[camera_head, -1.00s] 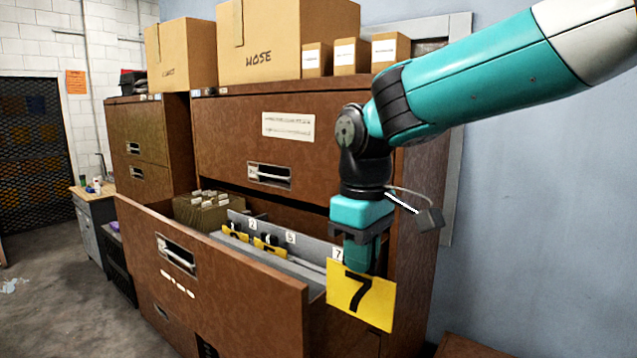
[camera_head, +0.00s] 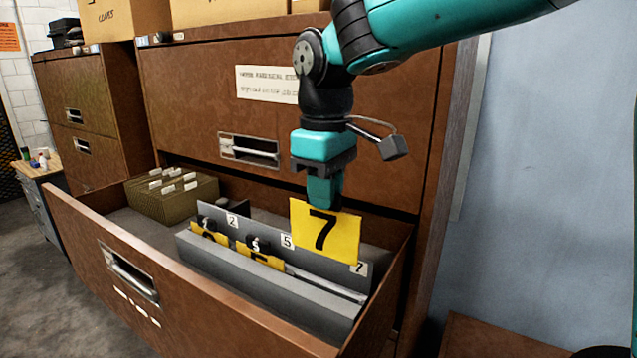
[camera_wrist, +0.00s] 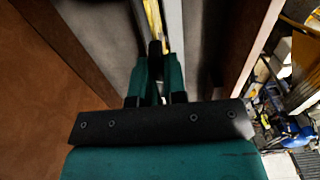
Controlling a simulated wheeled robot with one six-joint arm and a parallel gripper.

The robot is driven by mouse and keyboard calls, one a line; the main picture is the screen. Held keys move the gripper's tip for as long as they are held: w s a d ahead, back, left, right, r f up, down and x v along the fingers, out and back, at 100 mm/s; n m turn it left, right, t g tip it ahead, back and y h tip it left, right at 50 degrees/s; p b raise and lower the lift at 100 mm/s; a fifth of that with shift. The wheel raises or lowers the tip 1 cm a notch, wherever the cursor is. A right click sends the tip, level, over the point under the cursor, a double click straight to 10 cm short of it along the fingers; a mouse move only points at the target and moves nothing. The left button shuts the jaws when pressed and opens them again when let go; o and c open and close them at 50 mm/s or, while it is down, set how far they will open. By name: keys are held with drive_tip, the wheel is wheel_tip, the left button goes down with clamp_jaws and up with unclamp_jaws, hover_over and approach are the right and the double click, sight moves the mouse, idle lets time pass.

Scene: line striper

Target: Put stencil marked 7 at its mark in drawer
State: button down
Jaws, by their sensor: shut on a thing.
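The yellow stencil marked 7 (camera_head: 325,231) hangs upright from my gripper (camera_head: 324,200), above the right part of the open drawer (camera_head: 192,302). My gripper is shut on its top edge. In the wrist view my gripper (camera_wrist: 157,85) holds the stencil (camera_wrist: 153,25), seen edge-on. A grey rack (camera_head: 270,287) in the drawer has white labels 2 (camera_head: 232,220), 5 (camera_head: 287,241) and 7 (camera_head: 359,268). The label 7 shows just below and right of the held stencil. The stencil's lower edge appears above the rack's slot; the exact gap cannot be told.
Two yellow stencils (camera_head: 262,257) stand in the rack at labels 2 and 5. Olive hanging folders (camera_head: 172,200) fill the drawer's back left. The closed upper drawer (camera_head: 200,95) is behind my gripper. The drawer's right wall (camera_head: 385,285) is close to the label 7.

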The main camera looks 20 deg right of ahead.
sight(327, 224)
drive_tip(key=shift+d+f+b, duration=0.15)
drive_tip(key=shift+f+b, duration=2.2)
drive_tip(key=shift+f, duration=0.5)
drive_tip(key=shift+f+b, duration=2)
drive_tip(key=shift+f, duration=1.75)
idle(1.2)
drive_tip(key=c, duration=1.1)
unclamp_jaws()
